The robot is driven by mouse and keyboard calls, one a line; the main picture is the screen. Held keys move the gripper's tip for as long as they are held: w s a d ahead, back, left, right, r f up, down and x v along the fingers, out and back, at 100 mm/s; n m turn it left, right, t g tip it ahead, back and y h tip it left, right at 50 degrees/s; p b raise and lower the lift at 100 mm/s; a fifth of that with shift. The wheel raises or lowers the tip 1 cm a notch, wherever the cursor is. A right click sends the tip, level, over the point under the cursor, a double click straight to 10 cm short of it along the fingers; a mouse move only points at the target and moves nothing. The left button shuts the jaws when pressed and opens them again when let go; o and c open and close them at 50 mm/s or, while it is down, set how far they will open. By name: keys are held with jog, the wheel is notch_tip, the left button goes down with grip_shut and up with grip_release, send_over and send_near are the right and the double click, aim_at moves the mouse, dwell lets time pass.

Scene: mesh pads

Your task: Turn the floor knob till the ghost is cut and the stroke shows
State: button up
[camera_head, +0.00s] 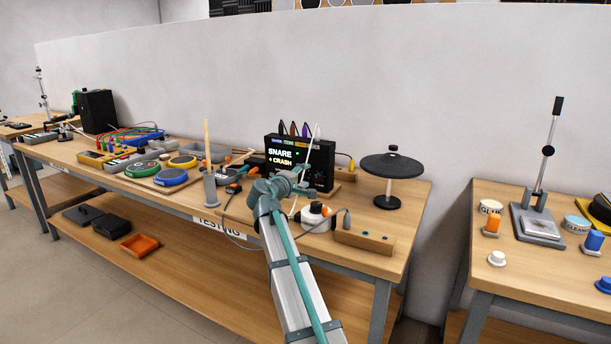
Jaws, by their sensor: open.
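The black display box (321,153) stands on the testing bench, right of its middle. Its screen (280,156) shows "SNARE" in white with a small green mark and "+ CRASH" in yellow below. I cannot tell whether my fingers touch the box.
Green, blue and yellow round pads (171,176) lie to the left. A grey holder (210,187) with upright sticks stands left of my gripper. A white-and-black round item (315,217) and a wooden block (365,239) lie close by my arm. A black cymbal-like disc (393,164) stands right.

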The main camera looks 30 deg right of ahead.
aim_at(317, 179)
jog(key=shift+s+a, duration=0.35)
jog(key=shift+a, duration=0.1)
dwell(0.4)
jog(key=w+d+f+n+p, duration=0.1)
jog(key=n+p, duration=0.2)
jog(key=p, duration=0.5)
jog(key=w+d+f+n+p, duration=0.1)
jog(key=n+p, duration=0.2)
jog(key=p, duration=0.5)
jog(key=w+f+n+t+p, duration=0.1)
jog(key=f+n+p, duration=0.1)
jog(key=p, duration=0.6)
jog(key=shift+w+d+f+n+h, duration=0.15)
jog(key=shift+d+n+h, duration=0.25)
jog(key=shift+n, duration=0.3)
jog(key=shift+f+n+p, duration=0.5)
jog(key=shift+f+p, duration=0.1)
jog(key=shift+p, duration=0.35)
jog(key=shift+p+x, duration=1.1)
jog(key=shift+x, duration=2.6)
jog(key=shift+f, duration=0.15)
jog(key=shift+c, duration=0.2)
